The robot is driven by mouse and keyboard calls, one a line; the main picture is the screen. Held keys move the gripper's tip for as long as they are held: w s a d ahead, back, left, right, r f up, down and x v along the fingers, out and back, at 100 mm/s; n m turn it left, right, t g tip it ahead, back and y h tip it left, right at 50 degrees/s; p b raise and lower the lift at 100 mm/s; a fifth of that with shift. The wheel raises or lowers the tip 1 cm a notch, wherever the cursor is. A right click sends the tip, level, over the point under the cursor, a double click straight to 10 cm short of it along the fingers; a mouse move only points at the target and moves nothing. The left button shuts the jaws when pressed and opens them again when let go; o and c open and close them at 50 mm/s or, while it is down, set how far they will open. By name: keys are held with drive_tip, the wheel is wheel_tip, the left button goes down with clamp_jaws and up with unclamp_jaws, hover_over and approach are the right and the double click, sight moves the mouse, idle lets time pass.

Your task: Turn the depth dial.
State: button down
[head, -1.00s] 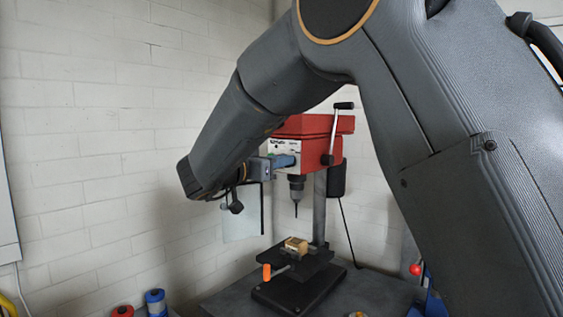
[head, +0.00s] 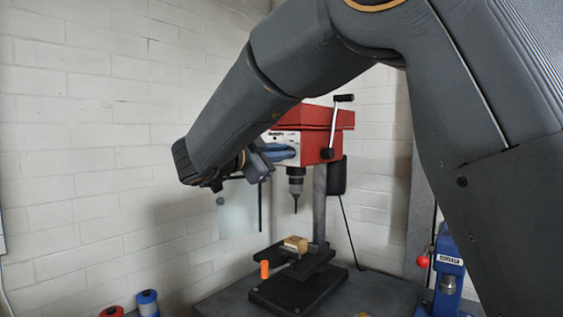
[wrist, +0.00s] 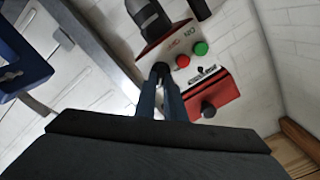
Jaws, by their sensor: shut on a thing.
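The red drill press (head: 312,118) stands on the bench in the head view, with a pale front panel. In the wrist view its panel (wrist: 178,45) shows a red button (wrist: 183,61) and a green button (wrist: 201,48). The small black depth dial (wrist: 160,69) is beside the buttons, mostly covered by my fingertips. My gripper (wrist: 162,82) has its blue fingers shut on the dial. In the head view my gripper (head: 284,153) reaches the panel from the left, and the dial is hidden there.
The feed lever (head: 334,122) rises at the press's right side. Below the chuck (head: 296,186), a wooden block (head: 296,243) sits on the press table beside an orange handle (head: 264,269). A blue vise (head: 448,262) stands at right; spools (head: 148,302) are at lower left.

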drive_tip(key=shift+f+m+b, duration=0.15)
drive_tip(key=shift+m+b, duration=1.15)
drive_tip(key=shift+m, duration=0.1)
drive_tip(key=c, duration=2.1)
unclamp_jaws()
drive_tip(key=shift+s, duration=0.1)
drive_tip(key=b+v, duration=0.1)
drive_tip(key=v, duration=0.6)
drive_tip(key=shift+s+a+b, duration=0.25)
drive_tip(key=shift+s+b, duration=0.05)
drive_tip(key=shift+b, duration=0.1)
